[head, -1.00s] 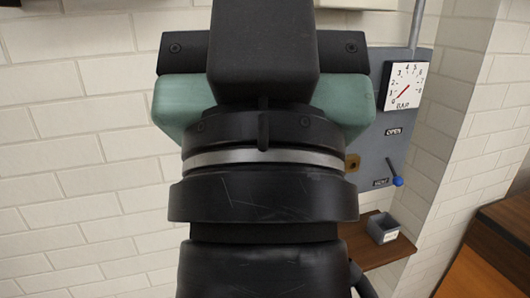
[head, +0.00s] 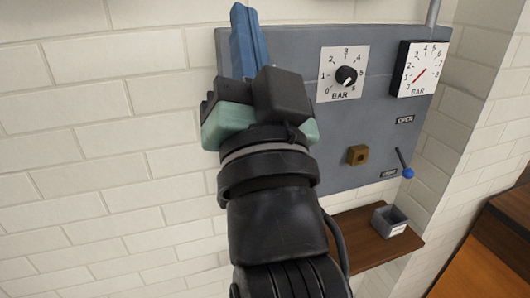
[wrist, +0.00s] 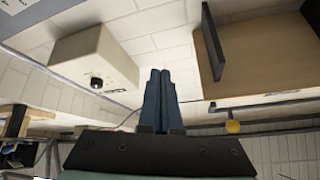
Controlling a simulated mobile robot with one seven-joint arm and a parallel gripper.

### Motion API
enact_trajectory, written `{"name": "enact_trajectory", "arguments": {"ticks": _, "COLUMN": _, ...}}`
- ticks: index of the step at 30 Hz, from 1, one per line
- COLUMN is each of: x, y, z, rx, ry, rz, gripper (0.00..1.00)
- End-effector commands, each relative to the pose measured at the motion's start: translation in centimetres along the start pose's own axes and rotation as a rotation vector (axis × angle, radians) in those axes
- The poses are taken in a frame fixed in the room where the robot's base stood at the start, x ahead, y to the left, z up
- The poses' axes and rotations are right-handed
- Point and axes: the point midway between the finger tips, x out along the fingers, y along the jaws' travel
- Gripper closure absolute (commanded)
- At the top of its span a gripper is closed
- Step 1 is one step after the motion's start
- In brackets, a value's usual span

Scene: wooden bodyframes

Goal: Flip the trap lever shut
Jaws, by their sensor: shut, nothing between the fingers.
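The lever (head: 404,164) is a thin dark rod with a blue ball knob, on the right side of the grey panel (head: 300,52). It points down and slightly right, its knob beside the lower label (head: 388,173), which is too small to read surely. The label above it (head: 405,119) reads OPEN. My gripper (head: 243,12) is raised at the panel's upper left, well apart from the lever. Its blue fingers also show in the wrist view (wrist: 160,78), pressed together with nothing between them. The lever is not recognisable in the wrist view.
The panel also bears a black dial knob (head: 346,76), a pressure gauge (head: 418,69) and a brown square block (head: 357,155). Below is a wooden shelf (head: 365,240) with a small grey bin (head: 389,221). A wooden cabinet (head: 490,250) stands at right.

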Motion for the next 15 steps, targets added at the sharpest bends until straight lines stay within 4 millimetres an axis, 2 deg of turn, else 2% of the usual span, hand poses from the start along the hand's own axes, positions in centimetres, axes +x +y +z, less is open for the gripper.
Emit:
{"name": "enact_trajectory", "arguments": {"ticks": 1, "x": -0.3, "y": 2.6, "z": 4.6, "rx": 0.201, "ry": -0.093, "rz": 0.025, "gripper": 1.00}}
{"name": "enact_trajectory", "arguments": {"ticks": 4, "x": -2.1, "y": 6.9, "z": 12.3, "rx": 0.668, "ry": -0.230, "rz": 0.098, "gripper": 1.00}}
{"name": "enact_trajectory", "arguments": {"ticks": 6, "x": -4.2, "y": 9.8, "z": 17.2, "rx": 1.009, "ry": -0.289, "rz": 0.183, "gripper": 1.00}}
{"name": "enact_trajectory", "arguments": {"ticks": 10, "x": -9.2, "y": 14.7, "z": 24.4, "rx": 1.607, "ry": -0.296, "rz": 0.375, "gripper": 1.00}}
{"name": "enact_trajectory", "arguments": {"ticks": 12, "x": -12.0, "y": 16.9, "z": 27.1, "rx": 1.880, "ry": -0.255, "rz": 0.472, "gripper": 1.00}}
{"name": "enact_trajectory", "arguments": {"ticks": 15, "x": -15.3, "y": 19.2, "z": 29.9, "rx": 2.184, "ry": -0.168, "rz": 0.580, "gripper": 1.00}}
